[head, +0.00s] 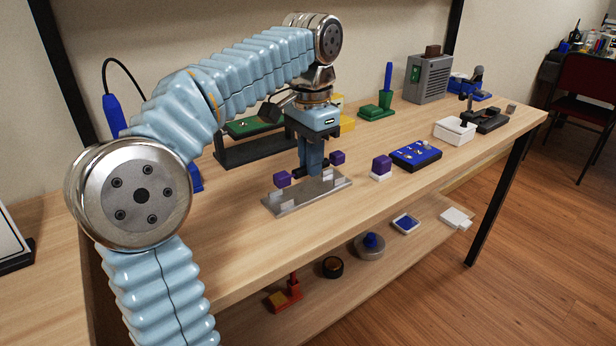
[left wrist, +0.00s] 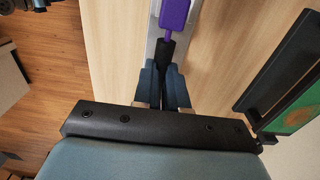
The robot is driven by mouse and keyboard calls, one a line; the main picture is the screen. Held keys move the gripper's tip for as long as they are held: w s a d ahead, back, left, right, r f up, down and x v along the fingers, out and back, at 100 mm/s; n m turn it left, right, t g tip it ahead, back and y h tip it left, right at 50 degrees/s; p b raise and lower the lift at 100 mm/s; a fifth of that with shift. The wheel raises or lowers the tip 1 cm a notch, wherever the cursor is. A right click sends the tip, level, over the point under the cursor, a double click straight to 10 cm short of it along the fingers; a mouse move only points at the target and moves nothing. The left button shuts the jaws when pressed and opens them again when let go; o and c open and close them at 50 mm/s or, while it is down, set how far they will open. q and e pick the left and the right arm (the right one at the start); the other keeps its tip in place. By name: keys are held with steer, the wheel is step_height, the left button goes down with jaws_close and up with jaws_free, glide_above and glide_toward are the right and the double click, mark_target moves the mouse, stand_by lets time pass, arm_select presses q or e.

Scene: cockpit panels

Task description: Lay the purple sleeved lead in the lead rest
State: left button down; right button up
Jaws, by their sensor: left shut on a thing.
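The purple sleeved lead has a purple block at each end (head: 282,179) and a dark middle part. My left gripper (head: 309,172) points down and is shut on the dark middle; the left wrist view shows one purple end (left wrist: 174,15) beyond the fingers (left wrist: 163,78). The lead rest appears to be the grey metal plate (head: 304,196) with small pale uprights, directly under the lead. The lead runs roughly along the plate. I cannot tell whether it touches the uprights. The fingers hide part of the lead and plate. My right gripper is not in view.
A purple block on a white base (head: 381,168) and a blue switch box (head: 416,155) stand to the right. A black stand with a green board (head: 250,127) is behind. A white box (head: 455,131) stands farther right. Bare wood lies in front of the plate.

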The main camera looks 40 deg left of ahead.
mark_target(308, 190)
arm_select(q)
steer(key=shift+w+a+f+b, duration=0.1)
steer(key=shift+a+f+b, duration=0.1)
steer(key=shift+f, duration=0.8)
steer(key=shift+a+f+b, duration=0.1)
steer(key=shift+a+f, duration=0.05)
steer(key=shift+f, duration=0.8)
steer(key=shift+f, duration=0.2)
steer(key=c, duration=1.2)
jaws_free()
steer(key=shift+r, duration=0.1)
steer(key=shift+r, duration=0.2)
steer(key=shift+r+p, duration=1.1)
steer(key=shift+r, duration=4.8)
